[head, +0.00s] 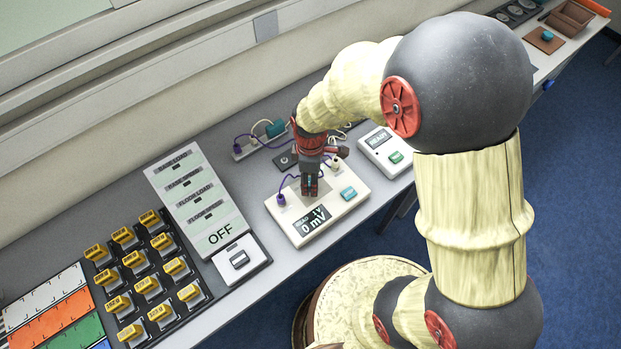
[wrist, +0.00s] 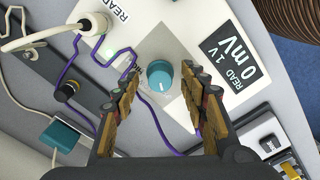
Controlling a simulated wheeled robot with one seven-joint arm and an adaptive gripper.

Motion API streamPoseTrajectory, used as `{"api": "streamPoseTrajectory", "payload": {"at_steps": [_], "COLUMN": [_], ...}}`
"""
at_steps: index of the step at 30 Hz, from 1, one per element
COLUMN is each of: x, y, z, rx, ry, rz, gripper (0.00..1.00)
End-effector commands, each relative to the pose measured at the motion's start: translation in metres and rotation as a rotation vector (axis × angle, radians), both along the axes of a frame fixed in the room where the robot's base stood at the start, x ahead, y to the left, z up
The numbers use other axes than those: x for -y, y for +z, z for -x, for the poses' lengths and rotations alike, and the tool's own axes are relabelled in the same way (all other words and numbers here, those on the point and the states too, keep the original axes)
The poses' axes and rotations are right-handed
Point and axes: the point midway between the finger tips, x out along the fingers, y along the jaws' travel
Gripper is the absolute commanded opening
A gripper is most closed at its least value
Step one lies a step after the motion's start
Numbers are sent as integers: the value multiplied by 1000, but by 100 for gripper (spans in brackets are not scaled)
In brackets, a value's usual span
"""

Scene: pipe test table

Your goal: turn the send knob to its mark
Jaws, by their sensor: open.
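A round teal knob (wrist: 160,75) sits on a grey square plate (wrist: 182,52) on the white meter box (head: 283,224). It has a short pale pointer line. No label reading "send" is legible, and I cannot make out its mark. My gripper (head: 310,192) points down over this box. In the wrist view its open fingers (wrist: 160,110) stand on both sides of the knob, with gaps showing on each side. In the head view the fingers mostly hide the knob. The box's display (head: 312,220) reads 0 mV.
A purple wire (wrist: 75,75) runs beside the fingers. A small black knob (wrist: 67,90) stands on a dark panel.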

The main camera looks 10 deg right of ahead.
Motion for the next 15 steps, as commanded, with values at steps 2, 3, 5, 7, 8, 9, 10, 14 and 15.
{"api": "streamPoseTrajectory", "payload": {"at_steps": [2, 3, 5, 7, 8, 9, 10, 14, 15], "x": [0, 0, 0, 0, 0, 0, 0, 0, 0], "y": [0, 0, 0, 0, 0, 0, 0, 0, 0], "z": [0, 0, 0, 0, 0, 0, 0, 0, 0], "rx": [0, 0, 0, 0, 0, 0, 0, 0, 0], "ry": [0, 0, 0, 0, 0, 0, 0, 0, 0], "rz": [0, 0, 0, 0, 0, 0, 0, 0, 0], "gripper": [44, 42, 38, 34, 33, 30, 29, 21, 19]}}
